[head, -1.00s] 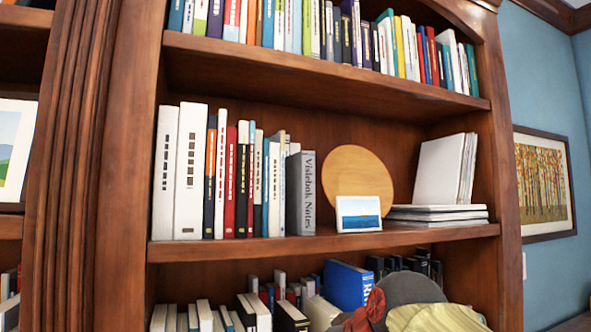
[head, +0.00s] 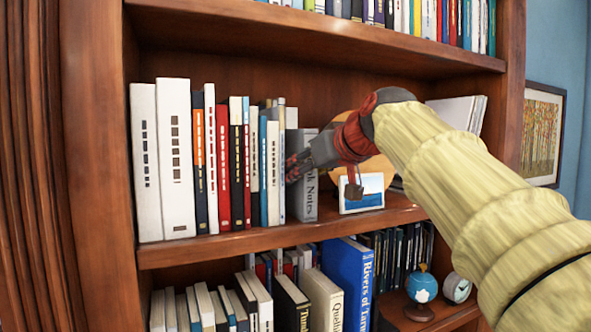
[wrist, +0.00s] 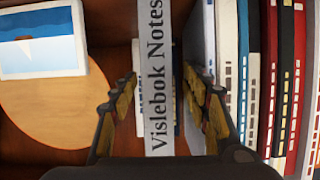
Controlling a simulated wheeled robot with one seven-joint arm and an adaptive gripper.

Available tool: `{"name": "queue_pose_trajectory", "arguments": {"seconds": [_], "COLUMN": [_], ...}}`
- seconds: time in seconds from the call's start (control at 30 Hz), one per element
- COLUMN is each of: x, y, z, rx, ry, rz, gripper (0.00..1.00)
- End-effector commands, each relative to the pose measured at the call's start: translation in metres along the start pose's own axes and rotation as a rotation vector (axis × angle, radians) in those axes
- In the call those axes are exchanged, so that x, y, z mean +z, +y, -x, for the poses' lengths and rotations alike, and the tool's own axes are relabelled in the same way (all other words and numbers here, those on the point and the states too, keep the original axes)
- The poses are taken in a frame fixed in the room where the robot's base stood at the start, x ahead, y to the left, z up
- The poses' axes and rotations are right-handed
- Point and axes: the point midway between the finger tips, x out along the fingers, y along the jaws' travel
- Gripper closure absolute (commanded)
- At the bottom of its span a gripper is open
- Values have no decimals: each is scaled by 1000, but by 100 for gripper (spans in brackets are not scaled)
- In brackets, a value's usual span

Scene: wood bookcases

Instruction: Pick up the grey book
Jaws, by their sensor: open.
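The grey book (head: 303,200) stands upright at the right end of the row on the middle shelf. Its spine, lettered "Vislebok Notes", also shows in the wrist view (wrist: 160,95). My gripper (head: 300,168) is at the book's upper part in the head view and hides some of its spine. In the wrist view my gripper (wrist: 160,105) is open, with one finger on each side of the spine. The right finger lies between the grey book and the neighbouring books. I cannot tell whether either finger touches the book.
A row of books (head: 205,165) stands to the left of the grey book. A small framed seascape (head: 362,193) and a round wooden disc (wrist: 45,105) stand on its other side. The shelf board (head: 230,244) runs below, with more books underneath.

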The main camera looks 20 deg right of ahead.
Motion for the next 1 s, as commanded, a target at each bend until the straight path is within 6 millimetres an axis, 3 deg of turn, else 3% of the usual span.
{"name": "queue_pose_trajectory", "arguments": {"seconds": [0.4,0.7,1.0], "x": [-2,-1,-1], "y": [2,2,2], "z": [-50,-54,-54], "rx": [0,1,1], "ry": [-2,-1,-1], "rz": [-1,-1,-1], "gripper": [53,54,71]}}
